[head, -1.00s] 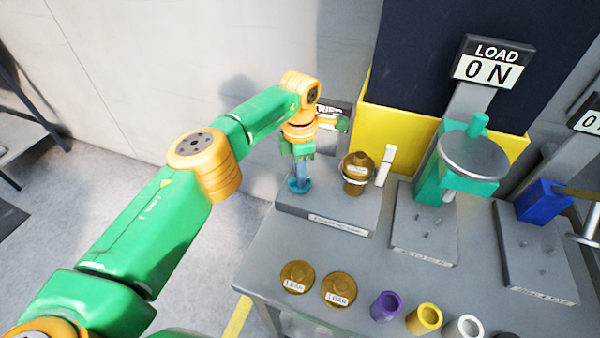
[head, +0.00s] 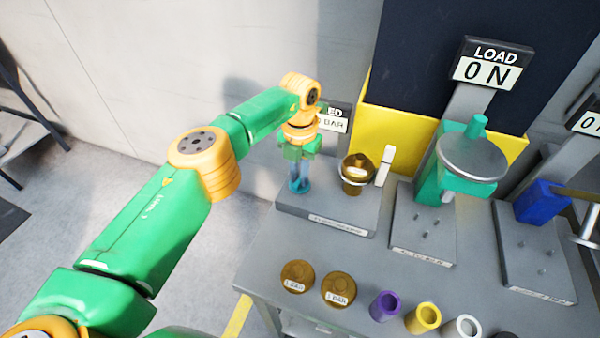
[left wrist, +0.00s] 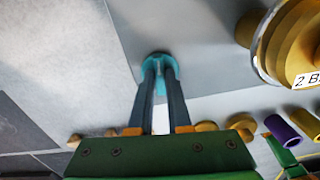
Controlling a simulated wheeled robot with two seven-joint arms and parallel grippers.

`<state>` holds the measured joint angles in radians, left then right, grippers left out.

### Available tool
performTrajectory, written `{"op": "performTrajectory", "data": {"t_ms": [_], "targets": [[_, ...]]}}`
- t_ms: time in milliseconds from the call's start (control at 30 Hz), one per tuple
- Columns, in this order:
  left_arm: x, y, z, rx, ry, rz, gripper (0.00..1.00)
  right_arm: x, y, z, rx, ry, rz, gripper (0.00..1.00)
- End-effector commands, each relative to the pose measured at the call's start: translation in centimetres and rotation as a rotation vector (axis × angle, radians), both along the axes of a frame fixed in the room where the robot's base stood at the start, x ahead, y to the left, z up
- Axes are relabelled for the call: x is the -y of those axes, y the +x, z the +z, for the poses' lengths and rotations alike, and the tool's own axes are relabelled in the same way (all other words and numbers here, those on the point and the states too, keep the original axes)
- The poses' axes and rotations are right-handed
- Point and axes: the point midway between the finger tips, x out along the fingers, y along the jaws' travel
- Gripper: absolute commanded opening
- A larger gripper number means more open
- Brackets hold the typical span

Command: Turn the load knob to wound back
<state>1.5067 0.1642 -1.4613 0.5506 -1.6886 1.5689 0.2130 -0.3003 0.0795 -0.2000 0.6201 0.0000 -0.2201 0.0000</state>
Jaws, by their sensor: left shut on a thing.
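A teal knob (head: 299,188) stands at the left end of a grey base plate (head: 325,217) on the bench. My left gripper (head: 300,180) points down over it, with its fingers shut on it. In the left wrist view, the two dark fingers of the left gripper (left wrist: 161,75) reach to the teal knob (left wrist: 157,57), whose round rim shows beyond the tips. I see no pointer or mark on the knob, so its setting cannot be read. My right gripper is not in view.
A brass cylinder (head: 357,171) stands right of the knob on the same plate. A teal unit with a metal handwheel (head: 473,157) and a blue unit (head: 543,200) stand farther right. Brass discs (head: 338,288) and coloured cups (head: 386,306) line the front. A sign behind my wrist is partly hidden.

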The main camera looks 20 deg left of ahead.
Motion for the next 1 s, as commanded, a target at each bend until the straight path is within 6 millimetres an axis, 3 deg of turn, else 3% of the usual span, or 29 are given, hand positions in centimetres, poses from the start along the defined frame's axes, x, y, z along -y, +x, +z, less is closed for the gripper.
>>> {"op": "performTrajectory", "data": {"t_ms": [300,800,833,900,933,1000], "targets": [[-0.01,0.07,0.1,0.003,0.0,0.095,0.0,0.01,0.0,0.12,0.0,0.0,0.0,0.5],[0.0,0.07,0.09,0.003,0.0,0.111,0.0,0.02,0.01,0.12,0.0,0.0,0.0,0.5],[0.0,0.07,0.09,0.003,0.0,0.111,0.21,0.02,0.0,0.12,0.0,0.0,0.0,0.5],[0.0,0.06,0.08,0.003,0.0,0.11,0.4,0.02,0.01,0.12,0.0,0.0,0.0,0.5],[0.01,0.06,0.07,0.003,0.0,0.11,0.46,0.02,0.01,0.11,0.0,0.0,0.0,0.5],[0.01,0.04,0.06,0.002,0.0,0.11,0.46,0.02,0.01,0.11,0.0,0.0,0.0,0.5]]}}
